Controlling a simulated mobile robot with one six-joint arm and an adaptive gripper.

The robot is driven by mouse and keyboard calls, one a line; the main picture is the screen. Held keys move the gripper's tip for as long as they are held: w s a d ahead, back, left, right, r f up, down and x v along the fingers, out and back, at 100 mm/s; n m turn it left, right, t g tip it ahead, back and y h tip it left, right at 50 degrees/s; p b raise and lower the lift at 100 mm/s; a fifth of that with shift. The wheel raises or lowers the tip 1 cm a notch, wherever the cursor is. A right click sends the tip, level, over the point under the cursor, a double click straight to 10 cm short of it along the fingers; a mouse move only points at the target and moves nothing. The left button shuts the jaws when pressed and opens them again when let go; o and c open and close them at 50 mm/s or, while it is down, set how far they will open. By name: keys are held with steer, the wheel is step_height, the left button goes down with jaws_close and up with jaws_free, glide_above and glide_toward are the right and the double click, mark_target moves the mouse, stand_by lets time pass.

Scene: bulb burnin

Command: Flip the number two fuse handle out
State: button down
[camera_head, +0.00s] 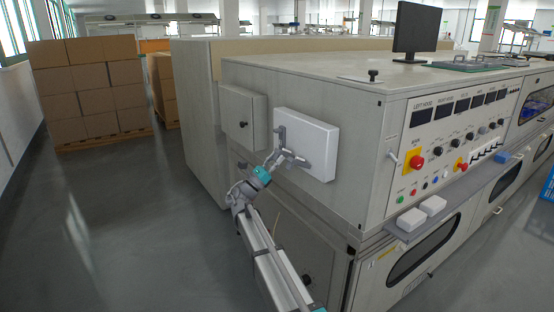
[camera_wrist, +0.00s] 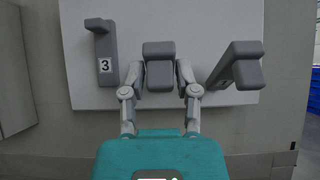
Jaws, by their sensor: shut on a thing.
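A white fuse panel (camera_wrist: 220,25) carries three grey handles in the wrist view. The left handle (camera_wrist: 105,65) bears the number 3 and lies along the panel with its grip end up. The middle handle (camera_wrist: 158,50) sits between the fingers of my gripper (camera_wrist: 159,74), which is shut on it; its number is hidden. By its place beside number 3 it appears to be the number two handle. The right handle (camera_wrist: 238,62) leans at an angle. In the head view my gripper (camera_head: 287,158) is at the white panel (camera_head: 322,135) on the cabinet side.
A grey box (camera_head: 243,120) with a knob is mounted left of the panel. The control face (camera_head: 450,130) with displays and red buttons lies around the corner at right. Stacked cartons (camera_head: 90,90) stand at back left. The floor at left is clear.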

steer(key=shift+w+a, duration=0.1)
steer(key=shift+c, duration=2.4)
jaws_free()
steer(key=shift+f, duration=0.1)
steer(key=shift+r, duration=0.2)
